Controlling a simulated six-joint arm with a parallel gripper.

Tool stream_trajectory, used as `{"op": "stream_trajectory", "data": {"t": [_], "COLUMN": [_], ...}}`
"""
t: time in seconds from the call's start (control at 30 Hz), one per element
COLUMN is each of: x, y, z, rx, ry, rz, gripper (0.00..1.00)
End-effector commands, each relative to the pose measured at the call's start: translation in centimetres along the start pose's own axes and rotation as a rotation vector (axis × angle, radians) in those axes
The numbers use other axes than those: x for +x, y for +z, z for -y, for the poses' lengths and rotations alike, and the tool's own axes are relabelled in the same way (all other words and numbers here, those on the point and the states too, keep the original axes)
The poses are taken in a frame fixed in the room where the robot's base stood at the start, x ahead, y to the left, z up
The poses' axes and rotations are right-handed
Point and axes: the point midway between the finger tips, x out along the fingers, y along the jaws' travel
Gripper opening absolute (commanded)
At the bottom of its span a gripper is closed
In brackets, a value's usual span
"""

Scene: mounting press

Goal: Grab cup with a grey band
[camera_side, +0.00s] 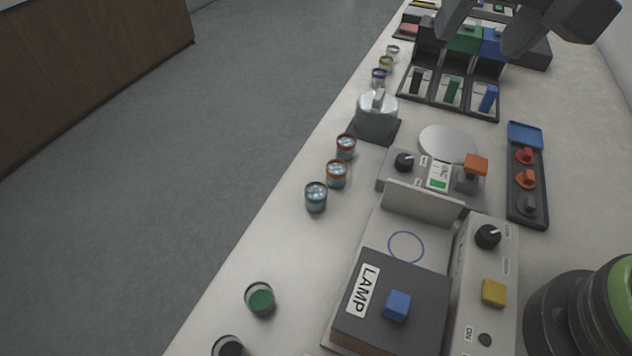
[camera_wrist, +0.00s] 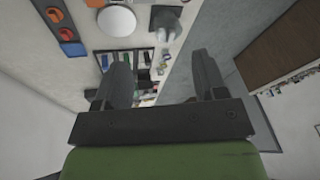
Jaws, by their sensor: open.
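Several small cups stand along the bench's left edge in the side view. The near one of a middle row of three has a dull grey-blue band (camera_side: 316,197); the other two have orange-red bands (camera_side: 336,174), (camera_side: 345,147). At the far end is a pale cup (camera_side: 392,52) whose band is too small to tell, behind a yellow-banded cup (camera_side: 386,63) and a blue-banded cup (camera_side: 378,76). My gripper (camera_side: 480,45) is open and empty, high at the top right, away from the middle row. Its two spread fingers show in the wrist view (camera_wrist: 160,62).
A green cup (camera_side: 259,298) and a dark cup (camera_side: 228,346) stand nearest. A metal device (camera_side: 376,115), a press unit (camera_side: 430,178) and a LAMP box (camera_side: 390,300) stand right of the cups. Bins (camera_side: 450,95) lie beneath my gripper. Left of the bench is open floor.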

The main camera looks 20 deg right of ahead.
Motion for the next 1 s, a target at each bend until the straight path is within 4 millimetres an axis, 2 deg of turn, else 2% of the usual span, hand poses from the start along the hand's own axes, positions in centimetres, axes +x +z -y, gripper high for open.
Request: {"op": "stream_trajectory", "data": {"t": [0.03,0.2,0.4,0.5,0.6,0.9,1.0], "x": [1.9,8.1,14.5,16.4,17.5,21.6,22.2], "y": [0.3,2.4,6.4,7.9,8.6,8.4,8.4], "z": [1.8,7.0,11.0,11.8,12.2,11.6,11.5], "rx": [-0.012,-0.020,-0.033,-0.033,-0.034,-0.030,-0.030], "ry": [0.032,0.110,0.160,0.168,0.172,0.175,0.173], "rz": [0.010,-0.009,-0.059,-0.077,-0.088,-0.090,-0.090], "gripper": [0.65,0.65,0.65,0.65,0.65,0.65,0.65]}}
